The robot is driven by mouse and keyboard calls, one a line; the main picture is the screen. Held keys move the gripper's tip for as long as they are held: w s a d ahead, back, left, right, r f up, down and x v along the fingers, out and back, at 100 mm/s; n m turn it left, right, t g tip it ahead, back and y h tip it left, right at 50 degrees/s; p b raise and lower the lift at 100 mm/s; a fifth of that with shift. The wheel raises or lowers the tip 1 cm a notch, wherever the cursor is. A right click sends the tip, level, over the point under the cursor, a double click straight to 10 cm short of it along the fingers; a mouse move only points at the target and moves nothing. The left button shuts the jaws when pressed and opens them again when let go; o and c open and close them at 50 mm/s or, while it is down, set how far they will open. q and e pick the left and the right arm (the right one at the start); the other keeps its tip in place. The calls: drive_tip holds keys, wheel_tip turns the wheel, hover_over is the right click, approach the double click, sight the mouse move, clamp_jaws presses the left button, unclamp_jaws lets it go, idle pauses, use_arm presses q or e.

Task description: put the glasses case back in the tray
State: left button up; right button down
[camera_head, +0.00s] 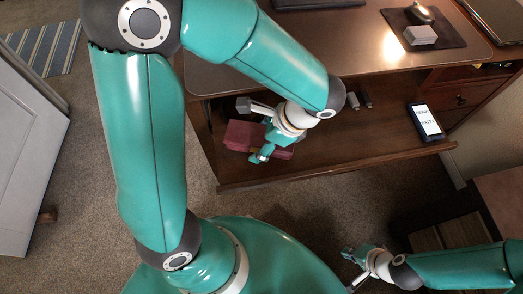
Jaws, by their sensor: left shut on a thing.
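The glasses case is a dark red box (241,134) near the left end of the pulled-out wooden tray (330,168) under the desk top. My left gripper (261,135) is shut on the case, with its fingers and wrist covering part of it. I cannot tell whether the case touches the tray floor or is held a little above it. My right gripper (347,269) is open and empty, low in the picture, in front of the desk and apart from the tray.
A phone with a lit screen (425,121) lies at the tray's right. Small grey pieces (365,99) lie near its middle. A grey block (420,35) and a mouse (420,14) sit on a dark mat on the desk. The tray is clear between case and phone.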

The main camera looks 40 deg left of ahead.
use_arm(q)
drive_tip(key=shift+f+b, duration=0.55)
drive_tip(key=shift+f, duration=1.8)
drive_tip(key=o, duration=1.2)
drive_tip(key=shift+r, duration=0.1)
drive_tip(key=p+v, duration=0.2)
drive_tip(key=v, duration=0.8)
drive_tip(key=shift+w+d+r+p, duration=0.1)
drive_tip(key=shift+d+r+p, duration=0.1)
drive_tip(key=shift+r+p, duration=0.1)
drive_tip(key=shift+w+d+r, duration=0.1)
drive_tip(key=shift+d+r, duration=0.1)
drive_tip(key=shift+r, duration=0.3)
